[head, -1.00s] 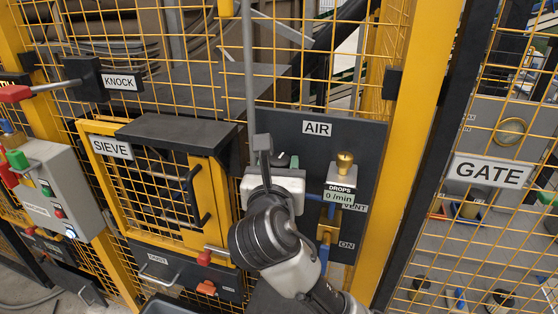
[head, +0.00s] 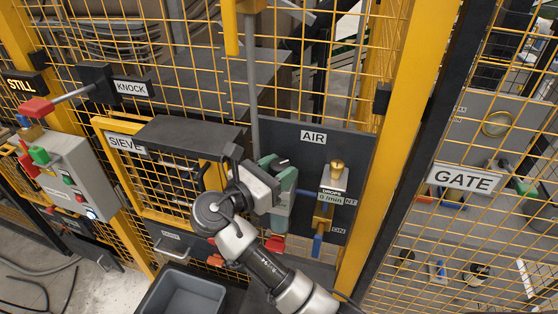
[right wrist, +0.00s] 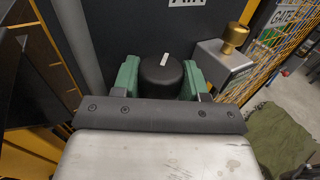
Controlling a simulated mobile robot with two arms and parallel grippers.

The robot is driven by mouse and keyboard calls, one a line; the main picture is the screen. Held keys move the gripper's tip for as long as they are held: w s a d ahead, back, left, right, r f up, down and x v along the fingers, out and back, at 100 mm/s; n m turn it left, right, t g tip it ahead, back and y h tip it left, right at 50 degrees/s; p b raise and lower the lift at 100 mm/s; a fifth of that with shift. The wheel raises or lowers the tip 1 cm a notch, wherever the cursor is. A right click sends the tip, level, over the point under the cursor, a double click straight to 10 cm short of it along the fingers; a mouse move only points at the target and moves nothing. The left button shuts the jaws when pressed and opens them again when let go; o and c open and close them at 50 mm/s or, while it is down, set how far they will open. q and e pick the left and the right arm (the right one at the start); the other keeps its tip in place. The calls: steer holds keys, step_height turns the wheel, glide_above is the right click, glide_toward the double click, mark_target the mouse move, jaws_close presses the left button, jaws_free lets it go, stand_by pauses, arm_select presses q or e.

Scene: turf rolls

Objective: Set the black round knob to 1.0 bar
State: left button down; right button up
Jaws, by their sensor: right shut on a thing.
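The black round knob (right wrist: 162,70) stands between the green fingers of my right gripper (right wrist: 160,82) in the right wrist view. The fingers are shut on its sides. A white mark on its top points up and slightly right in that view. In the head view only the dark top of the knob (head: 280,162) shows, above a green finger of my right gripper (head: 279,190), in front of the dark AIR panel (head: 352,160). I see no pressure scale or reading; the area below the knob is hidden. My left gripper is not in view.
The DROPS unit with its brass cap (head: 337,166) sits close right of the knob, with a blue-handled valve (head: 317,244) below. The SIEVE door (head: 125,180) is at left. A yellow post (head: 400,130) and the GATE sign (head: 465,178) are at right.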

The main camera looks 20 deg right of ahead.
stand_by(0.3)
steer(key=o, duration=0.9)
steer(key=shift+o, duration=0.2)
